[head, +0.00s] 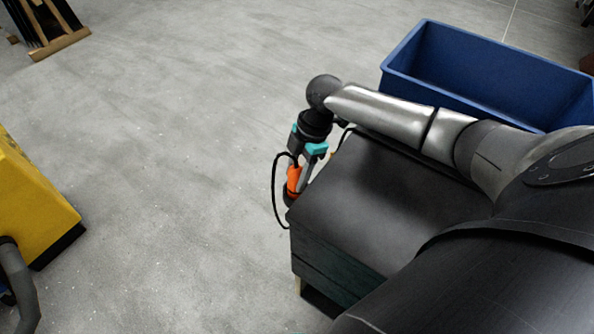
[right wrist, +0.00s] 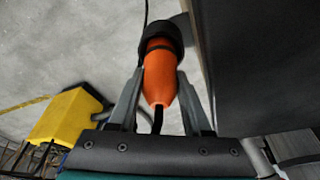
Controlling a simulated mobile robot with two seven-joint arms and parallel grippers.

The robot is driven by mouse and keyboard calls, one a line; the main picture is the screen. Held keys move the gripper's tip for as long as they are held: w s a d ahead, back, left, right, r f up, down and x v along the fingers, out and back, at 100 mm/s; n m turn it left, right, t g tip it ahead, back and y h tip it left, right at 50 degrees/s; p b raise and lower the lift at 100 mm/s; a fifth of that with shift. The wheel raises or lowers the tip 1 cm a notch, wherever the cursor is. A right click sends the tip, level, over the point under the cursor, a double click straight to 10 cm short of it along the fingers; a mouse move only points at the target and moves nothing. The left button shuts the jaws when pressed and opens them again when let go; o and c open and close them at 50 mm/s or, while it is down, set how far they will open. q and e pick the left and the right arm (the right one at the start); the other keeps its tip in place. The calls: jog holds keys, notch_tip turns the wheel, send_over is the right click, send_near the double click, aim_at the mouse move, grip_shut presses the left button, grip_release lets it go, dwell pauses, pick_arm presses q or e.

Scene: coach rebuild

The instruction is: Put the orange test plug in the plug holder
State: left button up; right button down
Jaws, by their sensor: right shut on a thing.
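The orange test plug (head: 293,182) is between the fingers of my right gripper (head: 300,176), beside the left side of a dark cabinet-like block (head: 390,215). In the right wrist view the plug (right wrist: 159,76) points away from the gripper (right wrist: 160,85), with a finger on each side. A black round part (right wrist: 160,38) surrounds its far end; I cannot tell whether this is the plug's own collar or the plug holder. A black cable loops from the plug. No plug holder is clearly identifiable. My left gripper is out of view.
A blue open bin (head: 485,75) stands behind the block. A yellow machine (head: 32,205) is at the left, with a grey hose at its front. A wooden-footed rack (head: 55,35) is at the far left. The grey floor (head: 170,130) between is clear.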

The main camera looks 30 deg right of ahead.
jog(key=shift+f+b, duration=0.35)
jog(key=shift+f, duration=0.35)
dwell(0.4)
jog(key=c, duration=0.6)
grip_release()
jog(key=shift+r, duration=0.15)
jog(key=p+v, duration=1)
jog(key=v, duration=0.1)
jog(key=shift+p, duration=0.3)
